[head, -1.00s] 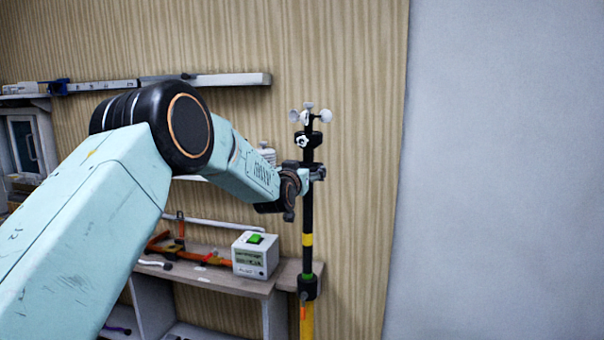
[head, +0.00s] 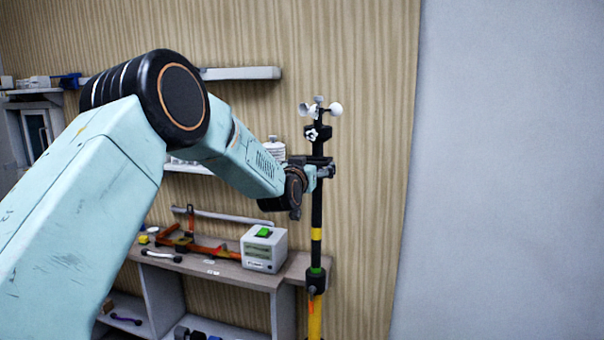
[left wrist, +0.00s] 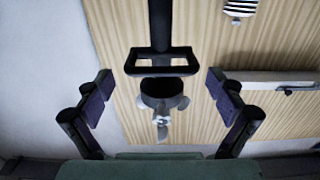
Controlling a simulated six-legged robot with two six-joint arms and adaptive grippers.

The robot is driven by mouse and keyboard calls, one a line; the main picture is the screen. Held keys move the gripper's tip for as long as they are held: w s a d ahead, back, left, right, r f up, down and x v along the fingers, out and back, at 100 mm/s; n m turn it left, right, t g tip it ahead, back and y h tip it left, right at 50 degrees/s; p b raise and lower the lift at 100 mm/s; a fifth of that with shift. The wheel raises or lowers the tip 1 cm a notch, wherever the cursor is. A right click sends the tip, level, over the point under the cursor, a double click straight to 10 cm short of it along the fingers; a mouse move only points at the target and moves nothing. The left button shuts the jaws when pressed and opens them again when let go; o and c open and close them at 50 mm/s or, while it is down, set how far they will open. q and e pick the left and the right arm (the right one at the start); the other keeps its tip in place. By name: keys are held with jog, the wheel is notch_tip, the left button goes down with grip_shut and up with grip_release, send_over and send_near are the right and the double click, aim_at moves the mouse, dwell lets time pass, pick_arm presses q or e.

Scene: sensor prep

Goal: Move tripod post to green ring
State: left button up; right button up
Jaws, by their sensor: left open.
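The tripod post (head: 317,205) stands upright, with a black upper tube, a yellow band (head: 316,234) and a yellow lower tube (head: 315,318). A green ring (head: 315,271) sits at the collar, below the yellow band. White cups (head: 320,109) top the post. My left gripper (head: 320,170) is at the upper post, just below the cups. In the left wrist view, my open fingers (left wrist: 162,97) stand on either side of the post's black head (left wrist: 160,90) and its rectangular handle (left wrist: 162,62), with gaps on both sides. My right gripper is not in view.
A bench (head: 205,266) left of the post holds a grey box with a green button (head: 264,249) and orange tools (head: 190,245). A wall shelf (head: 240,73) is behind my arm. The grey wall at right is clear.

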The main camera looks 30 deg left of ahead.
pick_arm(q)
jog(key=v, duration=0.9)
jog(key=shift+s+r, duration=0.25)
jog(key=shift+f, duration=0.1)
jog(key=shift+w+d, duration=0.1)
jog(key=shift+w, duration=0.05)
